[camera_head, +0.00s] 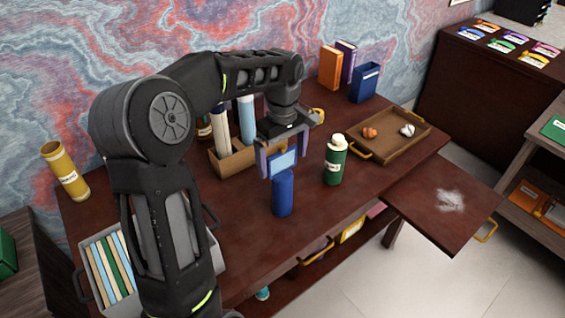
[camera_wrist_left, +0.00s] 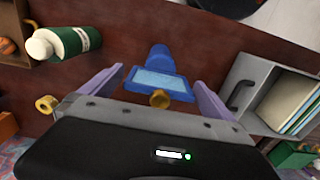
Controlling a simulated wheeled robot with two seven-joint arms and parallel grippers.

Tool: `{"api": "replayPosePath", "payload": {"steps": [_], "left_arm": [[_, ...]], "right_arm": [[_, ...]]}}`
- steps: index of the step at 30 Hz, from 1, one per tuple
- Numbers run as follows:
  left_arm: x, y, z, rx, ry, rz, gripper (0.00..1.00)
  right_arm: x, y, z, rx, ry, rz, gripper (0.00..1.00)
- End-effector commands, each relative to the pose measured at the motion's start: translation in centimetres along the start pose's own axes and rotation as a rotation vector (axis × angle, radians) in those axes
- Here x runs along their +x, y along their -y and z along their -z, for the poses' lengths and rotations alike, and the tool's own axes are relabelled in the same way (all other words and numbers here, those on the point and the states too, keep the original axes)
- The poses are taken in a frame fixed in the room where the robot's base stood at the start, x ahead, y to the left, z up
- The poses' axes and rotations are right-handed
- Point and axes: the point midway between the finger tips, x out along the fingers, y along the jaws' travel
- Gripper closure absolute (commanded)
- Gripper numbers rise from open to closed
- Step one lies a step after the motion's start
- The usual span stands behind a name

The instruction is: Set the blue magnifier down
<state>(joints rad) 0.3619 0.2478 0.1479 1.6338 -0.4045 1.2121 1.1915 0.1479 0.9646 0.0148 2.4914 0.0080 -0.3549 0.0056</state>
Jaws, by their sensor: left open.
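The blue magnifier (camera_head: 283,195) stands upright on the desk (camera_head: 330,205), its thick round handle down and its pale rectangular lens up. My left gripper (camera_head: 283,163) is over it from above, open, with one purple finger on each side of the lens. In the left wrist view the magnifier (camera_wrist_left: 160,57) lies between the two spread fingers (camera_wrist_left: 157,80), with a gap on both sides of the lens. My right gripper is not in view.
A green bottle (camera_head: 334,165) stands close on the right. A wooden holder (camera_head: 232,160) with tubes is behind on the left. A brown tray (camera_head: 412,148) with small items lies farther right. A grey bin (camera_head: 86,248) of books is at the left front.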

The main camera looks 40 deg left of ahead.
Motion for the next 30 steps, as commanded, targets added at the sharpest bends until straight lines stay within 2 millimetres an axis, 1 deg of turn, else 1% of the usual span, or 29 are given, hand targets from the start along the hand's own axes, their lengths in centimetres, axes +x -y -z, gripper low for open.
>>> {"api": "replayPosePath", "payload": {"steps": [6, 10, 11, 12, 15, 18, 30], "left_arm": [[-4.6, -0.1, 0.0, -0.001, -0.002, -0.006, 0.0], [-7.5, -0.1, 0.0, -0.001, -0.002, -0.006, 0.0], [-8.5, 0.0, 0.0, 0.0, 0.0, -0.002, 0.0], [-9.1, 0.0, -0.1, 0.001, 0.0, -0.001, 0.0], [-9.9, 0.0, 0.0, 0.0, 0.0, -0.001, 0.0], [-10.2, 0.0, 0.0, 0.0, 0.001, -0.001, 0.0], [-10.1, 0.0, 0.0, -0.001, 0.001, -0.001, 0.0]], "right_arm": [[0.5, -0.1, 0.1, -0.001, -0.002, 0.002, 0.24], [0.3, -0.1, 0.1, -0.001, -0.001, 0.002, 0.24], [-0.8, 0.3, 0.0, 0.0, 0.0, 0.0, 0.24], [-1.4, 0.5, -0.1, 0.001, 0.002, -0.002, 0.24], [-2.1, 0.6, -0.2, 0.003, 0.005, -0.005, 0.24], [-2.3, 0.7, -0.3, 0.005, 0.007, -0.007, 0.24], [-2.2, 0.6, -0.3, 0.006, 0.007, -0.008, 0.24]]}}
